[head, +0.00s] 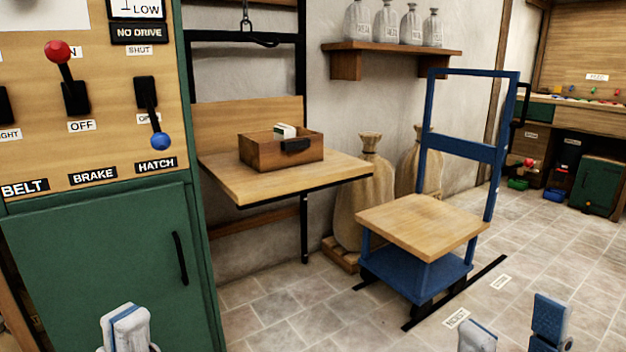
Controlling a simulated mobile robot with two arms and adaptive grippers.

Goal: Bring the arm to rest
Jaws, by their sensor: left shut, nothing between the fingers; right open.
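My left gripper (127,328) shows at the bottom left edge, in front of the green cabinet. Its fingers are together, with nothing between them. My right gripper (512,330) shows at the bottom right edge, above the tiled floor. Its two fingers stand apart with nothing between them. Both grippers are cut off by the lower picture edge, so most of both arms is hidden. Neither gripper appears to touch anything.
A control panel (112,115) with a raised red-knobbed lever (60,62) and a lowered blue-knobbed lever (155,120) stands above the green cabinet (95,265). A wooden box (262,155) sits on a wall table (225,180). A blue trolley (418,270) stands on open floor.

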